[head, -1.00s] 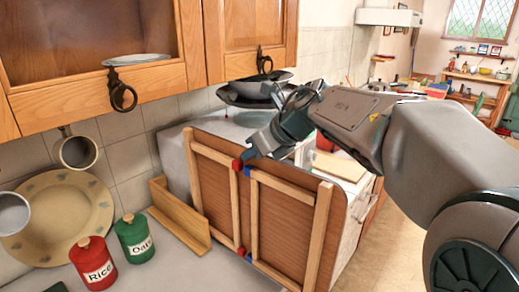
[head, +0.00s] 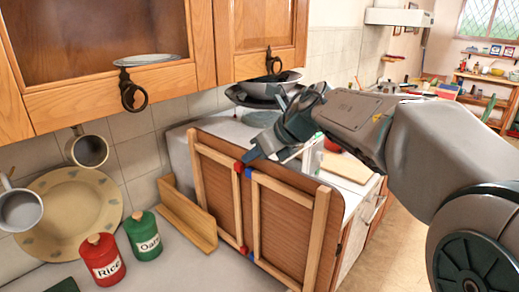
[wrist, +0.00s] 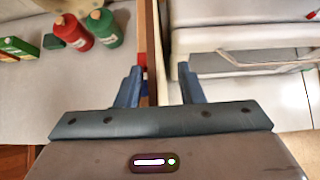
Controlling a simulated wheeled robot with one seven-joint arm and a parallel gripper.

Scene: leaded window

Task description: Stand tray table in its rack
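The tray table (head: 288,235) is a brown panel with pale wooden legs folded against it and red and blue fittings. It stands on its edge in front of a white appliance. My gripper (head: 250,155) is at its top edge, near the middle. In the wrist view the panel's edge (wrist: 152,60) runs between the two fingers of my gripper (wrist: 158,85), close to the left finger, with a gap to the right finger. A pale wooden L-shaped piece, apparently the rack (head: 187,213), sits on the counter left of the tray table.
Red Rice (head: 103,262) and green Oats (head: 144,238) canisters stand left of the wooden piece. A plate (head: 75,215) leans on the wall behind them. Wooden cupboards (head: 160,95) hang above. Dark pans (head: 262,95) sit behind the tray table. Floor shows at right.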

